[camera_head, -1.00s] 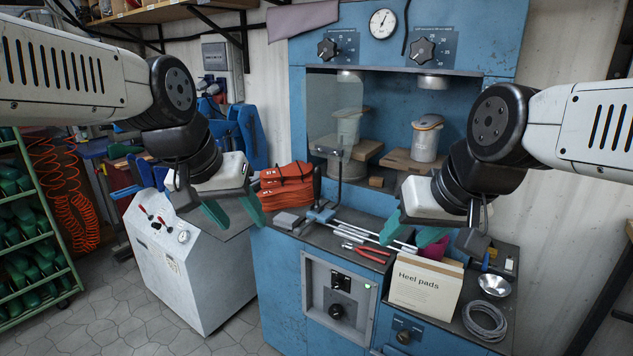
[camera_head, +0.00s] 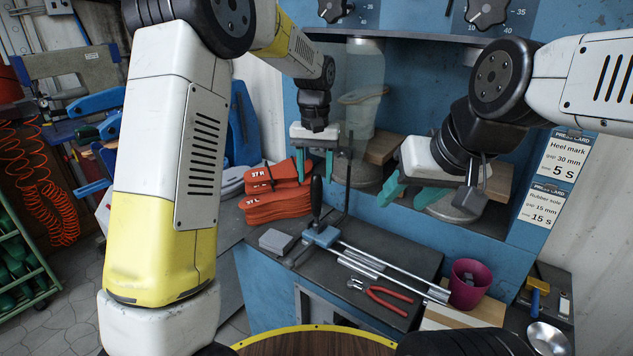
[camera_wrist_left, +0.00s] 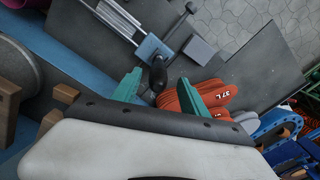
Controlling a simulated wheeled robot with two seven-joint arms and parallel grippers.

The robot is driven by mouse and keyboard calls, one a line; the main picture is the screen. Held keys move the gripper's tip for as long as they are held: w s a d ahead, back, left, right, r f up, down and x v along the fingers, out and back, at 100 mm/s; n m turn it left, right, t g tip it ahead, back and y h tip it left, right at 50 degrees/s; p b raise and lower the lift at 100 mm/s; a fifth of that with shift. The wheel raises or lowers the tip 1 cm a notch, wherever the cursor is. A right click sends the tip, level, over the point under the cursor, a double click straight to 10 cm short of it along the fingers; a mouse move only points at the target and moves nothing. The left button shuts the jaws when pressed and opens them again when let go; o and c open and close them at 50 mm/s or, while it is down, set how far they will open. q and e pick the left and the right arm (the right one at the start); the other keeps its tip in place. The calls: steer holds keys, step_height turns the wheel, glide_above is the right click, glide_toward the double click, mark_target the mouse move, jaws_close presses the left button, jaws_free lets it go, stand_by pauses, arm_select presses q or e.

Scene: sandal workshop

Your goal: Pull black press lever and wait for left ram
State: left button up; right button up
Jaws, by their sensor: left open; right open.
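A black lever (camera_head: 316,197) stands upright on a blue block (camera_head: 320,236) with steel rods, at the front of the blue press bench. My left gripper (camera_head: 315,163) is open above the lever, its green fingers pointing down. In the left wrist view the black lever (camera_wrist_left: 158,76) shows between the open green fingertips (camera_wrist_left: 160,92); I see no contact. My right gripper (camera_head: 411,194) is open and empty in front of the press's right side. The press opening (camera_head: 360,110) is partly behind a clear guard. I cannot make out the left ram clearly.
Orange-red soles (camera_head: 275,200) are stacked left of the lever. A grey block (camera_head: 276,241), red-handled pliers (camera_head: 388,298) and a magenta cup (camera_head: 468,284) are on the bench. A thin black bent rod (camera_head: 348,180) stands close right of the lever.

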arm_select(q)
steer(key=shift+w+d+f, duration=0.15)
steer(key=shift+w+f, duration=0.1)
steer(key=shift+w, duration=0.05)
steer(key=shift+w+f, duration=0.1)
steer(key=shift+f, duration=0.25)
glide_above(316, 215)
steer(key=f, duration=0.4)
steer(key=w+f, duration=0.1)
steer(key=f, duration=0.2)
steer(key=shift+c, duration=0.3)
jaws_close()
steer(key=shift+r, duration=0.1)
stand_by(0.4)
